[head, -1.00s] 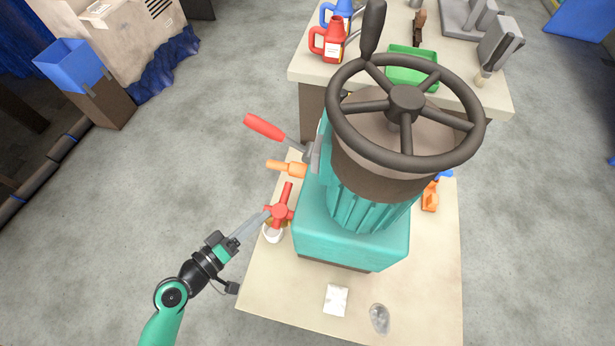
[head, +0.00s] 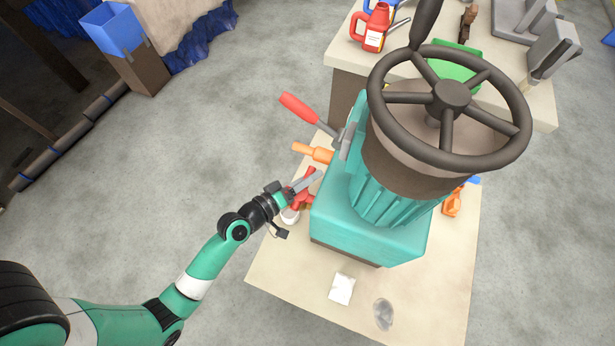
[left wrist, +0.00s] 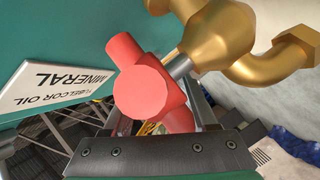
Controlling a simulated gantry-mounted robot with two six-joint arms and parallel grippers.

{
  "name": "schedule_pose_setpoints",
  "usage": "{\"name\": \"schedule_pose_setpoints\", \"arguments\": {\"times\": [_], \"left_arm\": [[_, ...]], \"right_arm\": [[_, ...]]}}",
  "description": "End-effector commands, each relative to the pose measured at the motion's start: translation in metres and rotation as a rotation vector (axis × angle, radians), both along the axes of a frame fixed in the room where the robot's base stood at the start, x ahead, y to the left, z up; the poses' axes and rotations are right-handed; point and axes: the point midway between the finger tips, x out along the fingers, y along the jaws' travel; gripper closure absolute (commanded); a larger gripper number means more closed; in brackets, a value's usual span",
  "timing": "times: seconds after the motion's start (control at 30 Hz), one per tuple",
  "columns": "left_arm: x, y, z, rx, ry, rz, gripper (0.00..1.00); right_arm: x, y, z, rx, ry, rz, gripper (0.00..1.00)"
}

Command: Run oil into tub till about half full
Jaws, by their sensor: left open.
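A red T-shaped tap handle (head: 301,200) sticks out from the left side of the teal machine (head: 367,230). In the left wrist view the handle (left wrist: 145,90) stands between the open fingers, on a brass tap (left wrist: 220,40). My left gripper (head: 308,183) is open around the handle and partly covers it in the head view; whether the fingers touch it I cannot tell. The small white tub (head: 290,216) stands under the tap at the table's left edge, partly hidden; its oil level does not show. My right gripper is not in view.
A red-handled lever (head: 300,107) and an orange handle (head: 312,152) project above the tap. A dark handwheel (head: 450,97) tops the machine. A white cloth or card (head: 342,288) and a grey smudge (head: 384,314) lie in front. A label (left wrist: 50,85) reads mineral oil.

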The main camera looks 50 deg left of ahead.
Motion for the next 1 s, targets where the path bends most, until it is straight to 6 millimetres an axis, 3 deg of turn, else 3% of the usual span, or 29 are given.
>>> {"name": "schedule_pose_setpoints", "arguments": {"times": [0.13,0.47,1.0], "left_arm": [[-0.0003,0.0001,0.0001,0.0,0.0,0.0,0.42],[-0.0005,0.0001,0.0001,0.0,0.0,0.0,1.0],[-0.0006,0.0002,0.0002,0.0,0.0,0.0,1.0]], "right_arm": [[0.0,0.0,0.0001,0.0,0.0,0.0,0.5],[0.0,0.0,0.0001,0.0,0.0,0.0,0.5],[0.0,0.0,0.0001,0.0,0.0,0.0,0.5]]}}
